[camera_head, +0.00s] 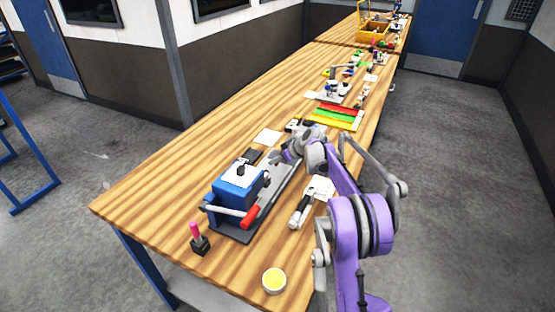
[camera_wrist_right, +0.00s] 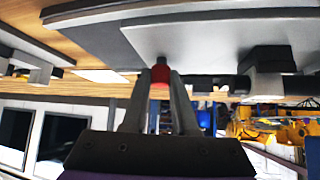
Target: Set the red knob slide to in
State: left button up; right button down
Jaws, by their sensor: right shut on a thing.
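A red knob (camera_wrist_right: 161,74) shows in the wrist view, on a short dark stem under a grey plate (camera_wrist_right: 200,40). My right gripper (camera_wrist_right: 161,82) is shut on this knob, with one finger on each side of it. In the head view my right gripper (camera_head: 287,154) reaches to the far end of the dark grey base (camera_head: 266,205) of a blue machine (camera_head: 236,192). The knob is hidden there behind the gripper and arm. How far the slide stands in or out cannot be told. My left gripper is not in view.
The blue machine has a lever with a red grip (camera_head: 251,216) at its near end. A pink-handled black block (camera_head: 200,243), a yellow-topped round dish (camera_head: 274,280) and a white-and-black tool (camera_head: 300,208) lie nearby. Coloured strips (camera_head: 337,117) and several small items lie farther along the wooden table (camera_head: 150,190).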

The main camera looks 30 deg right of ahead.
jog(key=c, duration=0.7)
grip_release()
jog(key=shift+s+a, duration=0.15)
jog(key=shift+a, duration=0.15)
jog(key=shift+d, duration=0.1)
jog(key=shift+s+r, duration=0.1)
jog(key=v, duration=1)
jog(key=shift+s+r, duration=0.15)
jog(key=shift+s, duration=0.05)
